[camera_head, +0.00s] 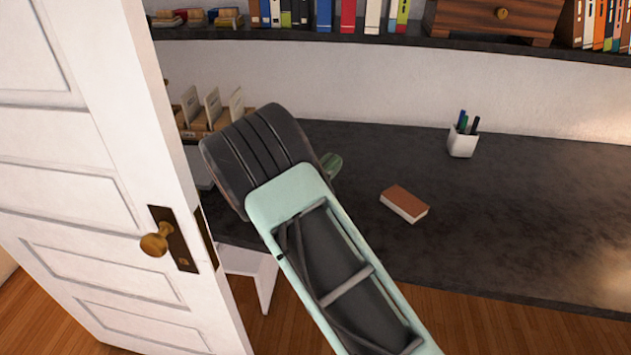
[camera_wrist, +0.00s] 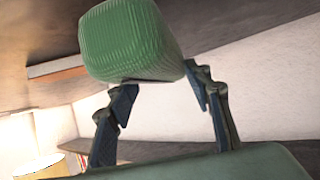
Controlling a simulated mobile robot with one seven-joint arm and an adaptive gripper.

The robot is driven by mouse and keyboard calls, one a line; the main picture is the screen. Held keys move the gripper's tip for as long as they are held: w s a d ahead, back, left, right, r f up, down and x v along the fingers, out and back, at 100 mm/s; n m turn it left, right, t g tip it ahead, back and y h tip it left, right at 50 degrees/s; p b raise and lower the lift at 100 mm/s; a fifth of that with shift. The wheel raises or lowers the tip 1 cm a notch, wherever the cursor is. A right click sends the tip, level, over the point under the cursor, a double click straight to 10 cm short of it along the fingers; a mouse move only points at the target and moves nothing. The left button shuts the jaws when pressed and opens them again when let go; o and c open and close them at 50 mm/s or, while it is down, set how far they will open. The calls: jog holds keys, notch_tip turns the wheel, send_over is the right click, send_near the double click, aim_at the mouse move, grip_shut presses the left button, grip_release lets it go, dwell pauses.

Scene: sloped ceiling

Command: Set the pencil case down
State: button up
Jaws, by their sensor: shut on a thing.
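A green ribbed pencil case (camera_wrist: 135,40) sits between the fingertips of my gripper (camera_wrist: 157,82) in the wrist view. The gripper is shut on it. In the head view only a small green part of the pencil case (camera_head: 331,164) shows past my arm, over the dark desk (camera_head: 540,210). My arm hides the rest of the case and the fingers there. I cannot tell whether the case touches the desk.
A brown book (camera_head: 404,203) lies on the desk to the right, with a white pen cup (camera_head: 462,142) behind it. A wooden card holder (camera_head: 205,120) stands at the left. An open white door (camera_head: 100,200) is close on the left. The desk's right side is clear.

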jog(key=shift+w+a+f, duration=0.1)
jog(key=shift+w+f, duration=0.6)
jog(key=shift+f, duration=0.05)
jog(key=shift+w+f, duration=0.15)
jog(key=shift+f, duration=1.55)
jog(key=shift+f, duration=0.1)
jog(key=o, duration=1.3)
jog(key=shift+o, duration=0.2)
jog(key=shift+s+a, duration=0.2)
jog(key=v, duration=0.7)
